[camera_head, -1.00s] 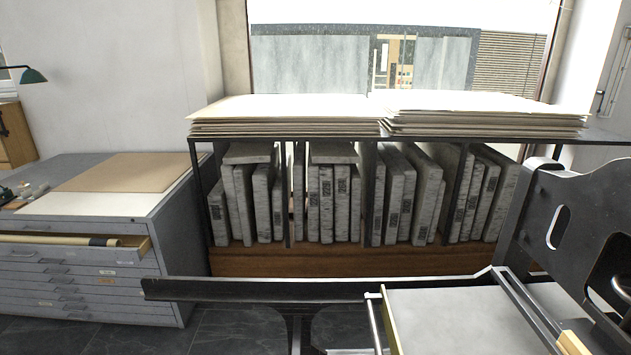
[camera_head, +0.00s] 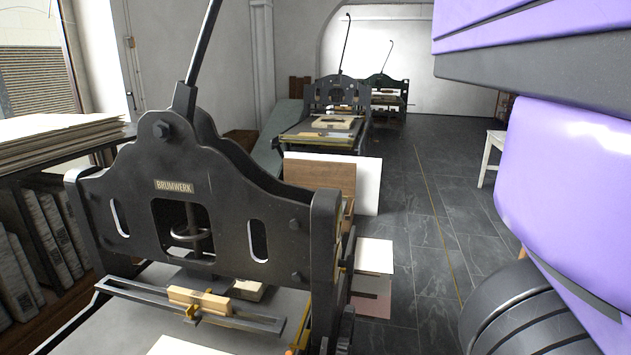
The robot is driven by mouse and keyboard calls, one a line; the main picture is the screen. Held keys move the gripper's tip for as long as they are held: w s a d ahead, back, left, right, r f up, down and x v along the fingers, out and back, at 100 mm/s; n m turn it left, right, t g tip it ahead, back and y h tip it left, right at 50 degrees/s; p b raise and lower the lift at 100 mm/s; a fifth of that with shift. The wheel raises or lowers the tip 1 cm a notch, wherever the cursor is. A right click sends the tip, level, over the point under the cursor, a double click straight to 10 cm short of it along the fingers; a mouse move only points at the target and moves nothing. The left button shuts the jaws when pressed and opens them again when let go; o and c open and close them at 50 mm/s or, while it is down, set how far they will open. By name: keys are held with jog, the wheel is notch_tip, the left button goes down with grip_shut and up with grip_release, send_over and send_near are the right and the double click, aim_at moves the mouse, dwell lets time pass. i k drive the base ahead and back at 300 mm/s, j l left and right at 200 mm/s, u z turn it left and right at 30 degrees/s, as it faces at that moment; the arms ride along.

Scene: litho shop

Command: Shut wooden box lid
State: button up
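I cannot make out a wooden box with a lid in the head view. My gripper is out of the picture. Purple and dark parts of my own arm fill the right side of the view, and they hide what lies behind them there.
A black press (camera_head: 165,200) marked BRUMWERK stands close at the left. More presses, one (camera_head: 337,95) nearer and one (camera_head: 388,92) farther, stand at the back. Boards (camera_head: 322,178) lean behind the near press. A white stool (camera_head: 491,150) stands at right. The dark tiled floor (camera_head: 425,215) between is open.

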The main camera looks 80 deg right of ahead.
aim_at(314, 175)
jog(key=k+z, duration=0.2)
jog(key=z, duration=0.25)
jog(key=k+l+z, duration=0.1)
jog(key=z, duration=0.3)
jog(key=l+z, duration=0.15)
jog(key=z, duration=1.9)
jog(key=i+j+z, duration=0.1)
jog(key=i, duration=0.4)
jog(key=i+j+z, duration=0.1)
jog(key=i+j, duration=0.2)
jog(key=i, duration=0.2)
jog(key=i+j+z, duration=0.1)
jog(key=i+j, duration=0.2)
jog(key=i, duration=7.65)
jog(key=i+u, duration=0.1)
jog(key=i, duration=0.7)
jog(key=i+l+u, duration=0.1)
jog(key=i, duration=0.75)
jog(key=l, duration=0.1)
